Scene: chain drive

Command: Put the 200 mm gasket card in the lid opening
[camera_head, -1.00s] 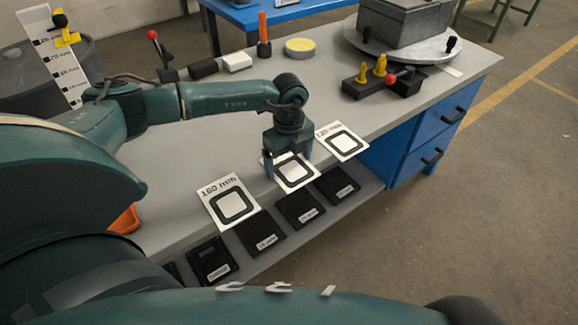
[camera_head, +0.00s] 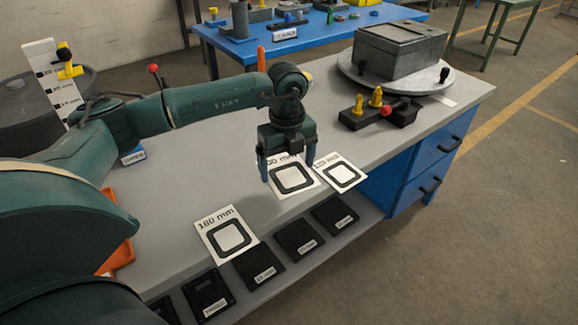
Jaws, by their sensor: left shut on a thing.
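My left gripper (camera_head: 287,168) is shut on the middle white gasket card (camera_head: 276,188), which has a black rounded-square ring. Its label is partly covered by the gripper; the part that shows reads "00 mm". The card appears slightly above the grey bench, its right edge overlapping the card beside it in the picture. A grey box (camera_head: 390,62) with a lid (camera_head: 402,37) stands on a round plate at the back right. My right gripper is not in view.
A 160 mm card (camera_head: 211,231) lies left and another card (camera_head: 340,173) lies right on the bench (camera_head: 175,185). Several black pads (camera_head: 258,266) sit on the lower shelf. A black block with yellow knobs and a red knob (camera_head: 380,112) stands before the box.

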